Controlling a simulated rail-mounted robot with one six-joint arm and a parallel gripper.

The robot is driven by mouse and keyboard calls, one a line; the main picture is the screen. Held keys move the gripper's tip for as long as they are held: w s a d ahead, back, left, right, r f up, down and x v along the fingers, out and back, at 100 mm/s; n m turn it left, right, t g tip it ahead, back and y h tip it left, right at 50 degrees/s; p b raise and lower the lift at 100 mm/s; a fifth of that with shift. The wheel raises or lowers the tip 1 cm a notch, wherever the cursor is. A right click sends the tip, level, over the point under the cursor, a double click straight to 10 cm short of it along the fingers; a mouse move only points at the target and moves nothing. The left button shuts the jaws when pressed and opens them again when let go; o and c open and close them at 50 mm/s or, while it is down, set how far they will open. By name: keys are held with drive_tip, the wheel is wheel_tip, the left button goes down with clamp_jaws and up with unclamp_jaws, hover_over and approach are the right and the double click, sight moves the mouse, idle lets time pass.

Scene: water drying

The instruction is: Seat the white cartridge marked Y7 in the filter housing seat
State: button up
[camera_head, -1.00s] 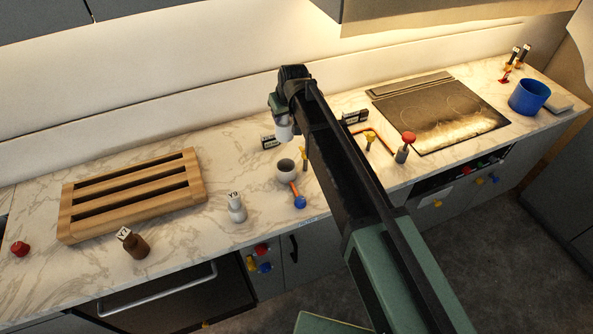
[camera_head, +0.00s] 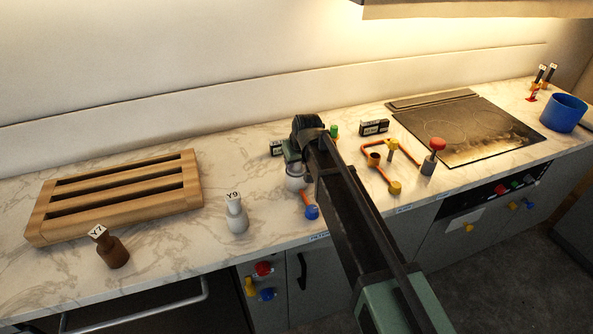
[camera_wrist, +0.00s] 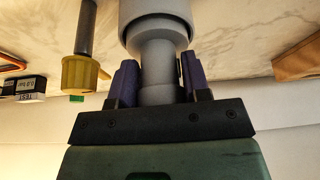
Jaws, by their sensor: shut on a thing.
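My gripper (camera_head: 293,158) is shut on a white cartridge, whose grey-white neck (camera_wrist: 158,68) stands between the purple fingers in the wrist view. No label shows on the held cartridge. Its lower body goes into the round opening of the white cup-like filter housing seat (camera_wrist: 157,10), whose rim surrounds it. The seat also shows in the head view (camera_head: 295,183), just under my gripper and partly hidden by it. I cannot tell how deep the cartridge sits. It looks about upright.
A white cartridge labelled Y9 (camera_head: 236,217) and a brown one labelled Y7 (camera_head: 114,252) stand to the left. A wooden rack (camera_head: 115,198) lies behind them. Orange piping (camera_head: 374,162) is at right.

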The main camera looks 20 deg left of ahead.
drive_tip(key=shift+r, duration=0.1)
drive_tip(key=shift+f, duration=0.3)
drive_tip(key=o, duration=1)
drive_tip(key=shift+r, duration=0.1)
